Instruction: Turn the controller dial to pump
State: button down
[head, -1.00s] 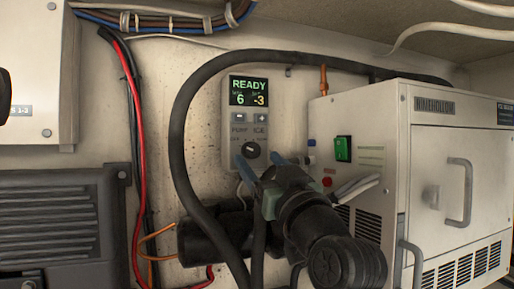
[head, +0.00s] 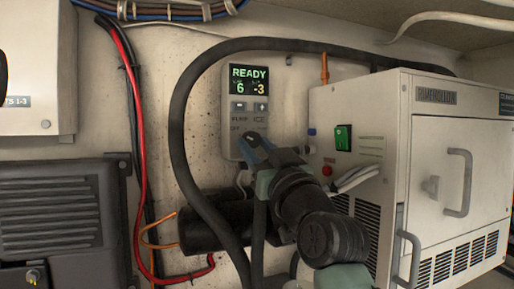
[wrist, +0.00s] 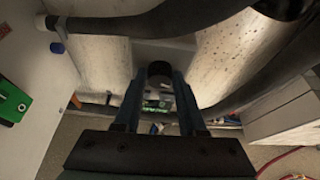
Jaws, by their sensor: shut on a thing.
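The controller (head: 233,112) is a pale upright box on the back wall. Its screen reads READY, with 6 and -3 below. Two small buttons sit under the screen, above the labels PUMP and ICE; OFF is lower left. The dark round dial (wrist: 159,69) shows between my blue fingertips in the wrist view. In the head view my gripper (head: 253,141) reaches up to the controller's lower part and covers the dial. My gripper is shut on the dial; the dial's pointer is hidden.
A thick black hose (head: 179,120) arches around the controller. A white box unit (head: 376,110) with a green switch (head: 343,138) stands close on the right. A black cylinder (head: 205,220) lies below. Red and black cables run down the left.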

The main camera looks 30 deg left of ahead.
jog(key=shift+r+m+p, duration=0.15)
jog(key=shift+m+p, duration=0.35)
jog(key=shift+p, duration=0.05)
jog(key=shift+s+a+m+t+p, duration=0.1)
jog(key=shift+m+t+p, duration=0.2)
jog(key=shift+p, duration=0.1)
jog(key=m+p, duration=0.2)
jog(key=m+t+h+p, duration=0.1)
jog(key=p, duration=0.1)
jog(key=m+t+h+p, duration=0.1)
jog(key=m+p, duration=0.1)
jog(key=shift+s+a+r+m, duration=0.15)
jog(key=shift+r+m, duration=0.15)
jog(key=m+h+p, duration=0.2)
jog(key=m+p, duration=0.1)
jog(key=p, duration=0.2)
jog(key=shift+s+m+t, duration=0.1)
jog(key=shift+m+t, duration=0.3)
jog(key=shift+f+m+h+p, duration=0.15)
jog(key=shift+m+h+p, duration=0.35)
jog(key=shift+m+p, duration=0.3)
jog(key=shift+p, duration=0.3)
jog(key=shift+c, duration=2.4)
grip_release()
jog(key=shift+f, duration=0.1)
